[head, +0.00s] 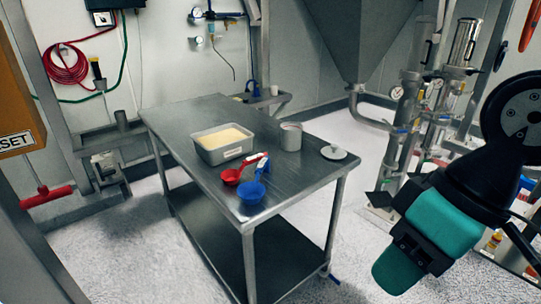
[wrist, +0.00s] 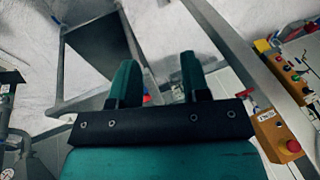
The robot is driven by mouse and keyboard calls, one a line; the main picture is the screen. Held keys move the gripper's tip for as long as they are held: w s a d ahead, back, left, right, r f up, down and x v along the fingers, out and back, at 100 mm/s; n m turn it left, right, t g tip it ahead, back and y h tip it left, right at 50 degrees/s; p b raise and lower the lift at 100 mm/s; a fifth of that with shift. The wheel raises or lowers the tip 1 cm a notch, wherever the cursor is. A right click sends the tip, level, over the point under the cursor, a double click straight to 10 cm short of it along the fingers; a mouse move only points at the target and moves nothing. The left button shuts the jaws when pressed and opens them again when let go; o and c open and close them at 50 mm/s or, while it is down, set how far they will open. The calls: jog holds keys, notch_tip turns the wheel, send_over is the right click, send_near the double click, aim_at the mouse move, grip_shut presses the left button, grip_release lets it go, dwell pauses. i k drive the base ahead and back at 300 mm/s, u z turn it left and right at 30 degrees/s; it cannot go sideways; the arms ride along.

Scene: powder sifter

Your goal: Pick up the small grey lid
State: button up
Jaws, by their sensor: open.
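The small grey lid (head: 334,152), a pale round disc with a knob on top, lies flat near the right edge of the steel table (head: 185,120) in the head view. I cannot make it out in the wrist view. My gripper (head: 391,278) is in the right foreground of the head view, to the right of the table and apart from the lid. In the wrist view its two teal fingers (wrist: 157,78) stand apart with nothing held between them.
A grey tub of pale powder (head: 222,142), a grey canister (head: 291,137), a red scoop (head: 237,173) and a blue scoop (head: 252,190) share the tabletop. A steel hopper (head: 355,35) and pipework stand behind. An orange control box (wrist: 282,137) shows right in the wrist view.

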aim_at(333, 151)
jog(key=u, duration=0.15)
jog(key=i, duration=1)
